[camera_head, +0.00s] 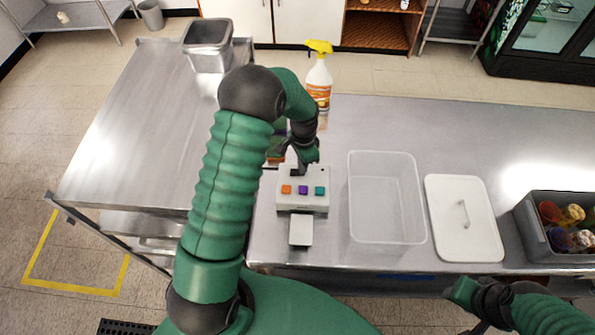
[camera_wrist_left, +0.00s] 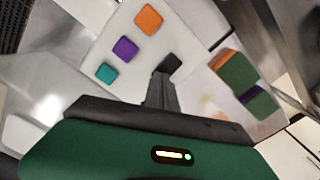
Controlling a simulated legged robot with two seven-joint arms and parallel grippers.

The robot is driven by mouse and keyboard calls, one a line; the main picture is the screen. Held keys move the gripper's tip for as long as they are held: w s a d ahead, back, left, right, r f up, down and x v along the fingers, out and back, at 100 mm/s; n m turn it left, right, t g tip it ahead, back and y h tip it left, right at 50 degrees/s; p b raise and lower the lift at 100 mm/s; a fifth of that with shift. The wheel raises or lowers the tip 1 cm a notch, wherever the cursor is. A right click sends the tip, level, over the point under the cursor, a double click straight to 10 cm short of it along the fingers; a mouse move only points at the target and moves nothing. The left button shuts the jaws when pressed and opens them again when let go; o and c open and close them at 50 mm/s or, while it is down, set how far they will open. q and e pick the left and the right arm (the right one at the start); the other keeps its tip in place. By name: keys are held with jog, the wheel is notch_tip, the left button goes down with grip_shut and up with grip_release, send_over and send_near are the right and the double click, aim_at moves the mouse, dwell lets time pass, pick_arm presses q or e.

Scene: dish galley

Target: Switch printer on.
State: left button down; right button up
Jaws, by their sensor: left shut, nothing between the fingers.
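The printer (camera_head: 303,206) is a small white box on the steel counter, with orange, purple and teal buttons on top and a white label or tray piece sticking out of its front. In the left wrist view the printer (camera_wrist_left: 112,45) shows its three buttons and a black part (camera_wrist_left: 170,66) near its edge. My left gripper (camera_head: 304,166) is shut and empty, its tips at the printer's back edge, over or against that black part; I cannot tell whether they touch. My right gripper (camera_head: 477,298) is at the lower right, away from the printer; its fingers are unclear.
A clear plastic bin (camera_head: 385,240) stands right of the printer, with a white lid (camera_head: 463,218) beside it. A grey crate (camera_head: 541,238) of colourful items is at far right. A spray bottle (camera_head: 319,80) stands behind. A green sponge-like block (camera_wrist_left: 238,74) lies close to the printer.

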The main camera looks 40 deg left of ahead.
pick_arm(q)
jog(key=shift+a+f, duration=0.2)
jog(key=shift+a, duration=0.05)
jog(key=r+p, duration=0.2)
jog(key=r, duration=0.1)
jog(key=r+p, duration=0.1)
jog(key=shift+d+r, duration=0.25)
jog(key=shift+r, duration=0.05)
notch_tip(320, 180, up, 2)
jog(key=shift+a+r+p, duration=0.1)
jog(key=shift+r+p, duration=0.1)
jog(key=shift+p, duration=0.95)
jog(key=shift+s+d+b, duration=0.15)
jog(key=shift+d+b, duration=0.15)
jog(key=shift+b, duration=0.15)
jog(key=s+d+n+t+b, duration=0.1)
jog(key=s+d+n+b, duration=0.1)
jog(key=s+d+b, duration=0.3)
jog(key=s+d+f+n+t+b, duration=0.1)
jog(key=s+d+n+b, duration=0.2)
jog(key=s, duration=0.7)
jog(key=d+b, duration=0.2)
jog(key=b, duration=0.1)
jog(key=shift+s+d+f+n+t+b, duration=0.3)
jog(key=shift+d, duration=0.1)
